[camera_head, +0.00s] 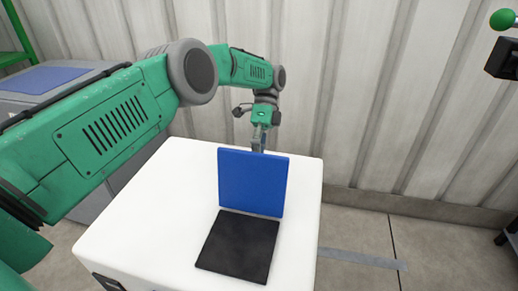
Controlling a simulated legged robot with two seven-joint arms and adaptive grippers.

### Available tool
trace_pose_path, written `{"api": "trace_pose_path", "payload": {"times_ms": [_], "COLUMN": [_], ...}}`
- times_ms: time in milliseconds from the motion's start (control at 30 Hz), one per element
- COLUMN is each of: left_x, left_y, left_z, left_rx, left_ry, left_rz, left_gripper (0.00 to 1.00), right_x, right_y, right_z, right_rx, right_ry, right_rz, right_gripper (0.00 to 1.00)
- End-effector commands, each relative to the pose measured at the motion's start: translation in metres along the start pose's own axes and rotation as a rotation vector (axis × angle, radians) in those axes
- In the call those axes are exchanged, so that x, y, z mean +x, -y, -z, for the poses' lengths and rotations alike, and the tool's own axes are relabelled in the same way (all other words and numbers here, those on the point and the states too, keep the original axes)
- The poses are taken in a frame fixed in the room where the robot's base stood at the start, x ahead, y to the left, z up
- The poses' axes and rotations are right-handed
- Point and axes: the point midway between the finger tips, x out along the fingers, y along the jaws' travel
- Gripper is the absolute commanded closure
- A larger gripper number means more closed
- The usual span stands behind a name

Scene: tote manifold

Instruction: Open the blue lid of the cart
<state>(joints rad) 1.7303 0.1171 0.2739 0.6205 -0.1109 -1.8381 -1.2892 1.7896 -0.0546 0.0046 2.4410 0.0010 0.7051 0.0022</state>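The white cart (155,225) stands in front of me. Its blue lid (252,184) stands roughly upright at the back edge of a dark square opening (238,247) in the cart's top. My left gripper (258,145) is just behind the lid's top edge, pointing down. The lid hides its fingertips, so I cannot tell if it is open or shut, or whether it touches the lid. My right gripper is not in view.
A grey box with a blue top (45,78) stands at the left, partly behind my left arm. A corrugated wall (350,90) runs behind the cart. The floor (360,235) right of the cart is clear. A dark device with a green ball (503,19) is at the upper right.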

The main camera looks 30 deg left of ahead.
Motion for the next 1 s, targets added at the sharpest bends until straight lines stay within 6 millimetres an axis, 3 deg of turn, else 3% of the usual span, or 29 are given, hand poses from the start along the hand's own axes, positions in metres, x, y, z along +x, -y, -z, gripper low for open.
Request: {"api": "trace_pose_path", "payload": {"times_ms": [567, 1000], "left_x": [-0.003, -0.06], "left_y": [-0.003, -0.054], "left_z": [-0.001, 0.001], "left_rx": [-0.005, -0.003], "left_ry": [0.002, 0.001], "left_rz": [0.004, 0.005], "left_gripper": [0.68, 0.68], "right_x": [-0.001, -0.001], "right_y": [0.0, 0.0], "right_z": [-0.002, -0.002], "right_rx": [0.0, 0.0], "right_ry": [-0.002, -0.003], "right_rz": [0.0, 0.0], "right_gripper": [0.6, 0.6]}}
